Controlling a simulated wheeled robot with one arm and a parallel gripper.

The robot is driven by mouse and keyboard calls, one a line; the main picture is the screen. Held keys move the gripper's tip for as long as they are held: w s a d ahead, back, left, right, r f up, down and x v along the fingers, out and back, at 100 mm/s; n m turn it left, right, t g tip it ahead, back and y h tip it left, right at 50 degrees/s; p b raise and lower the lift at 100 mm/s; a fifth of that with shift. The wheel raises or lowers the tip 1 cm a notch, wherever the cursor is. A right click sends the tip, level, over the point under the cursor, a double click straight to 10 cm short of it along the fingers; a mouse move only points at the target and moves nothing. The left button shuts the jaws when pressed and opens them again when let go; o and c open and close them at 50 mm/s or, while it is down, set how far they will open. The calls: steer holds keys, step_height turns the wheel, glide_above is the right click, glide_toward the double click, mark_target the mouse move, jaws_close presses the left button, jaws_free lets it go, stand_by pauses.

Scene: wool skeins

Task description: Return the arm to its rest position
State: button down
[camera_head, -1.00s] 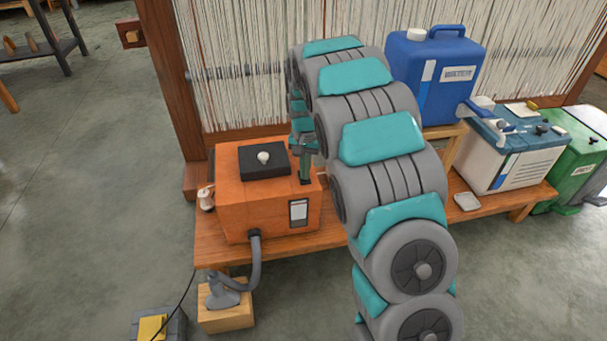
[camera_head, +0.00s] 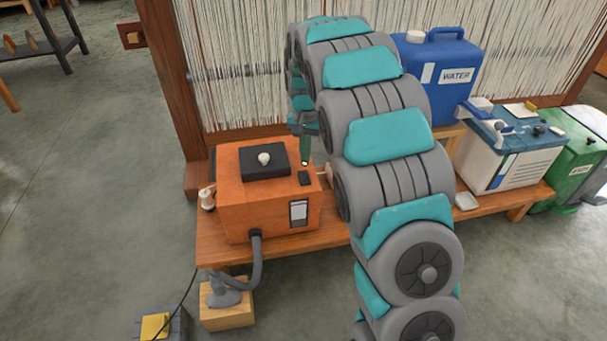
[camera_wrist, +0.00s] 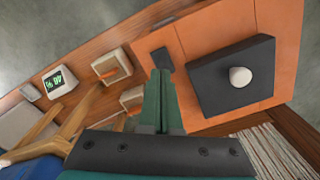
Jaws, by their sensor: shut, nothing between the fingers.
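My gripper (camera_head: 305,158) is shut and empty. In the head view its tip is above the right part of an orange box's top, near a small black pad. My arm hides much of the area to its right. In the wrist view the closed green fingers (camera_wrist: 163,85) point at the small black pad (camera_wrist: 162,59) on the orange box (camera_wrist: 195,35). The pad also shows in the head view (camera_head: 305,178), on the orange box (camera_head: 240,202). I cannot tell whether the fingertips touch it, but they look apart from it.
A black lid with a white knob (camera_head: 264,158) tops the orange box. A wooden bench (camera_head: 215,250) carries it. A blue water container (camera_head: 435,75), a white unit (camera_head: 510,155) and a green bin (camera_head: 575,165) stand right. Loom threads (camera_head: 235,60) rise behind.

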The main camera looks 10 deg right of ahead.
stand_by(0.3)
steer(key=s+r+n, duration=0.1)
steer(key=s+r, duration=0.3)
steer(key=s, duration=0.7)
steer(key=s+r+n, duration=0.2)
steer(key=s+r, duration=0.2)
steer(key=s, duration=0.8)
steer(key=s+f+n+g, duration=0.1)
steer(key=s+n, duration=0.2)
steer(key=s, duration=1.7)
steer(key=shift+s+f+g, duration=0.3)
steer(key=shift+s+g, duration=0.05)
steer(key=shift+g, duration=0.05)
